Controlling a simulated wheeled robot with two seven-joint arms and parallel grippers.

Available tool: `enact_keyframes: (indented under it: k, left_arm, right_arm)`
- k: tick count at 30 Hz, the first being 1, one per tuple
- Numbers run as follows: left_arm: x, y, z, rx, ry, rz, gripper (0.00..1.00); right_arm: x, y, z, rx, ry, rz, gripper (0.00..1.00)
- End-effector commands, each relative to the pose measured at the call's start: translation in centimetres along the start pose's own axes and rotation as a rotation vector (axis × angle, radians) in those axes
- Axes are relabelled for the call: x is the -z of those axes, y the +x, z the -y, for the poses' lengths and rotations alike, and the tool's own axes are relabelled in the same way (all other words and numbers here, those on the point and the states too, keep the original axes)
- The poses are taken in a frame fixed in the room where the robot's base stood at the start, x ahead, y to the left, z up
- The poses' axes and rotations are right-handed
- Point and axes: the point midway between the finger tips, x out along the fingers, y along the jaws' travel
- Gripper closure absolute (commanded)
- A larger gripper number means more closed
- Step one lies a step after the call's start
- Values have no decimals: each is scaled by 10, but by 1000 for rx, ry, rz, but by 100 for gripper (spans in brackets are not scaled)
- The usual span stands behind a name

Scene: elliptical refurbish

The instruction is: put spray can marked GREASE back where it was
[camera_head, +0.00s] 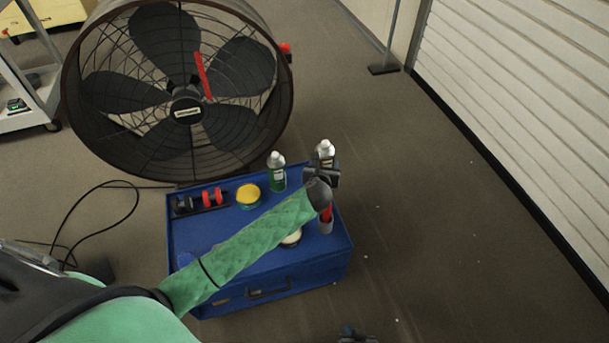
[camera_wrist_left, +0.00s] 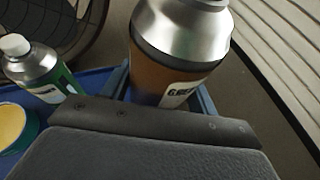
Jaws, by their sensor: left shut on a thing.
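The spray can, with a silver top and an orange-brown body, fills the upper middle of the left wrist view (camera_wrist_left: 180,55); its label is partly readable as "GRE". In the head view its silver top (camera_head: 325,148) shows behind my left gripper (camera_head: 322,173). My left gripper is shut on the can, upright or nearly so, at the far right corner of the blue toolbox (camera_head: 185,238). The can's base is hidden, so I cannot tell whether it touches the box. A dark part at the bottom edge appears to be my right gripper (camera_head: 355,335); its jaws are unclear.
A green spray can (camera_head: 277,172) and a yellow-lidded tin (camera_head: 248,195) stand left of the held can. Red items (camera_head: 212,196) lie at the box's left. A large fan (camera_head: 185,110) is behind; floor to the right is clear.

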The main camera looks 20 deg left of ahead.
Motion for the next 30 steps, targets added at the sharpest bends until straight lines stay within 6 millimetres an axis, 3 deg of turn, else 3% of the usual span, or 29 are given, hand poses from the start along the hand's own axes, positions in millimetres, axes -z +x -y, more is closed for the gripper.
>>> enact_keyframes:
  k: [15,23,30]
  left_arm:
    - [27,76,-68,-2,-1,-1,68]
    - [34,86,-76,0,-1,-1,68]
    - [61,97,-76,0,-3,-2,68]
  right_arm:
    - [-7,8,-3,-1,1,-1,100]
    - [-8,9,-2,-1,1,-2,100]
    - [-12,14,-3,-1,2,-2,100]
